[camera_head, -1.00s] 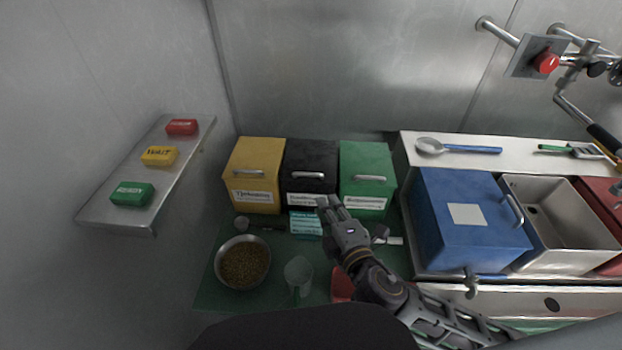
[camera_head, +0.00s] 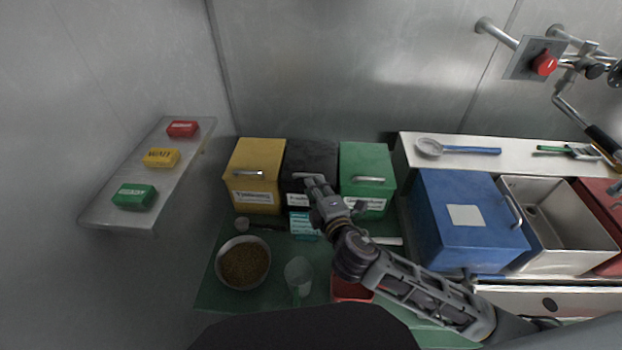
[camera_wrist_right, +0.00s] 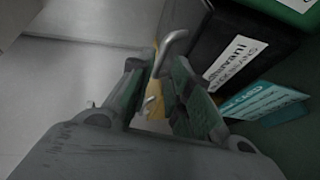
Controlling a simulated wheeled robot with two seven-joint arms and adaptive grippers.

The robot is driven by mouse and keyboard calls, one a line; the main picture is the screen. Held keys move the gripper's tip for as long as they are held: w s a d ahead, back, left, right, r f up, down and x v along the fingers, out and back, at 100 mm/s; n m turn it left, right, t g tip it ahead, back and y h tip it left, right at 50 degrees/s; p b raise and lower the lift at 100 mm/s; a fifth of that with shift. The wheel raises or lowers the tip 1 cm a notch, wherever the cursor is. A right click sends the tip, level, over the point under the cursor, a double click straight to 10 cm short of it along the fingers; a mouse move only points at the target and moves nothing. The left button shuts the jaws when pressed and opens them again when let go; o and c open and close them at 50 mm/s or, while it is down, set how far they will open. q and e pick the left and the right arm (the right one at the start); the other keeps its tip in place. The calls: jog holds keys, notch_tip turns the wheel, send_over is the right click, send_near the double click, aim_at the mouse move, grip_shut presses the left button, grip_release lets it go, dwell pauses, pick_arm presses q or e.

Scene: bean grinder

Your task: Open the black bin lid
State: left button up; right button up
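The black bin (camera_head: 312,153) stands between the yellow bin (camera_head: 256,160) and the green bin (camera_head: 367,160), its lid down. Its silver handle (camera_head: 303,176) is at the lid's front, partly hidden by my right gripper (camera_head: 316,184). The gripper is at the front of the black bin, close to the handle. In the wrist view the fingers (camera_wrist_right: 158,92) are apart, and the handle (camera_wrist_right: 172,48) shows just beyond and between their tips. I cannot tell whether they touch it. The black bin's labelled front (camera_wrist_right: 236,58) is to their right. My left gripper is not in view.
A bowl of beans (camera_head: 243,263), a clear cup (camera_head: 298,272) and a red container (camera_head: 350,289) sit nearer. A blue bin (camera_head: 470,235) is to the right. The space above the bins is clear.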

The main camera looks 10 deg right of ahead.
jog(key=shift+x, duration=2.2)
jog(key=shift+c, duration=0.2)
grip_shut()
